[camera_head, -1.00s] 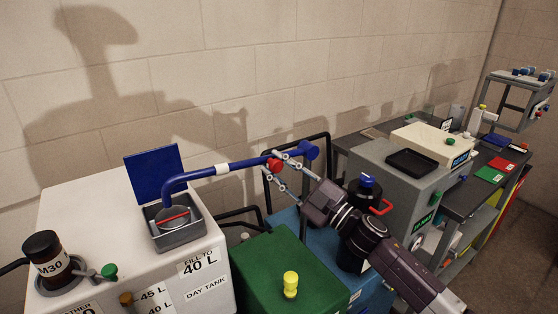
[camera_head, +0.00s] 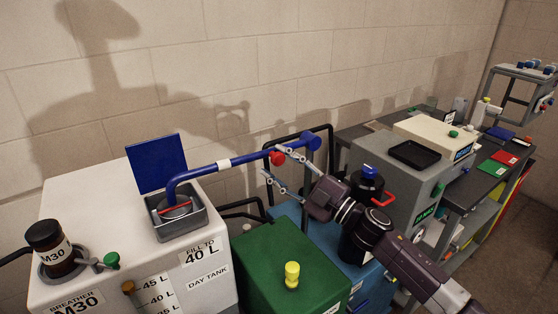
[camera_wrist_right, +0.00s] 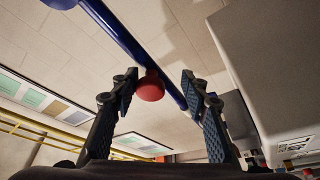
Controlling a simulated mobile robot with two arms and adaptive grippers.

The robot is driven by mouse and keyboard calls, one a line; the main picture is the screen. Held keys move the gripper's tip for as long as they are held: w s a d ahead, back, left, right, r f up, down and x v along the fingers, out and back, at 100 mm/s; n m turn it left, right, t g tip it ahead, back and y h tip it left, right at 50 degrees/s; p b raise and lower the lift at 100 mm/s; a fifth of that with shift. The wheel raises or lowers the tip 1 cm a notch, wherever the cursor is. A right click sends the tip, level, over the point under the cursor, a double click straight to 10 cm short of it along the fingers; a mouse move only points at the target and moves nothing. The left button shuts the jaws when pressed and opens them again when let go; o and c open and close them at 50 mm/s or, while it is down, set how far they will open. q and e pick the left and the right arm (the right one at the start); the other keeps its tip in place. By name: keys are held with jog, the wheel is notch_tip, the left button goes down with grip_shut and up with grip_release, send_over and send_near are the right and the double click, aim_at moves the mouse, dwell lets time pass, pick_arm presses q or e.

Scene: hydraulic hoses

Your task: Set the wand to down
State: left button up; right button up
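The wand (camera_head: 222,163) is a blue pipe with a white band. It runs from a blue pivot (camera_head: 311,142) near the wall, left to a bent end over the grey open box on the day tank. The bent end reaches down into the box mouth; its tip is hard to make out. A red ball knob (camera_head: 277,158) sits on the wand near the pivot; it also shows in the right wrist view (camera_wrist_right: 149,88). My right gripper (camera_wrist_right: 157,84) is open, its fingers on either side of the knob, with a clear gap at the right finger. My left gripper is out of view.
The grey box (camera_head: 182,228) has a raised blue lid (camera_head: 156,163) behind it. A green box with a yellow knob (camera_head: 292,270) stands below my right gripper. A dark bottle with a blue cap (camera_head: 369,172) stands close right of it. The wall is behind.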

jog(key=shift+r, duration=0.1)
jog(key=shift+d, duration=0.1)
jog(key=v, duration=1.1)
jog(key=shift+s+d, duration=0.2)
jog(key=shift+d, duration=0.15)
